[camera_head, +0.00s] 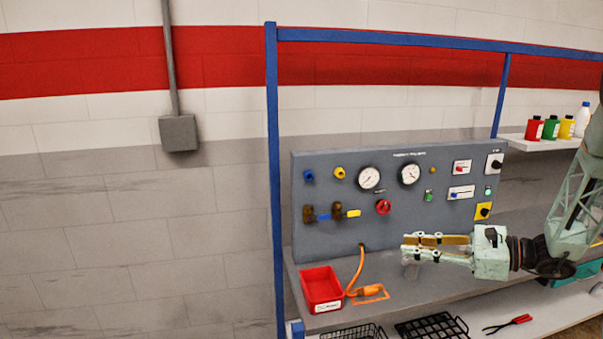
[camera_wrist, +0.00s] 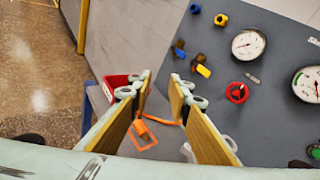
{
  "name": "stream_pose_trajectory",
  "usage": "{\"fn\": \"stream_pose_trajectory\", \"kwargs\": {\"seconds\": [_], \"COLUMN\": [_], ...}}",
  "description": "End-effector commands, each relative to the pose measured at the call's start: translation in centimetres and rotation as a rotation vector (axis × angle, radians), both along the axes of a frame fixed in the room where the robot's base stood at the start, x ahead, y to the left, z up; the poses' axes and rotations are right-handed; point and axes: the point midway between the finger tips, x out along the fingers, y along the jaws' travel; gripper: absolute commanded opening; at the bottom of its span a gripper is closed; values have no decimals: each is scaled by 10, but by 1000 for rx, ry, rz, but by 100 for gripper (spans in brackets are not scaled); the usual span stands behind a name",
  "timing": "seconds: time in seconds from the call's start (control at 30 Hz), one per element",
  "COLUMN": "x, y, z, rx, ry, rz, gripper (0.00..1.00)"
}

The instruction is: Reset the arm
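My gripper (camera_head: 407,246) is in front of the grey control panel (camera_head: 340,230), above the bench, and points left in the head view. In the wrist view its two tan-padded fingers (camera_wrist: 159,90) stand apart with a clear gap and nothing between them. So it is open and empty. My pale green arm comes in from the right edge of the head view. Contact between the gripper and the panel cannot be seen.
The panel carries two gauges (camera_head: 369,178), a red knob (camera_head: 383,207) and several valves. A red bin (camera_head: 321,288) and an orange cabled tool (camera_head: 370,292) lie on the bench (camera_head: 420,285). Several bottles (camera_head: 551,128) stand on a right shelf. A blue post (camera_head: 273,180) rises left.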

Motion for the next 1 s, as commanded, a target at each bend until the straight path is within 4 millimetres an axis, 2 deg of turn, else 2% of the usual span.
{"fn": "stream_pose_trajectory", "kwargs": {"seconds": [0.1, 0.4, 1.0], "x": [-14, -53, -143], "y": [21, 67, 136], "z": [15, 45, 89], "rx": [-44, -157, -397], "ry": [-12, -43, -120], "rz": [55, 188, 442], "gripper": [18, 18, 18]}}
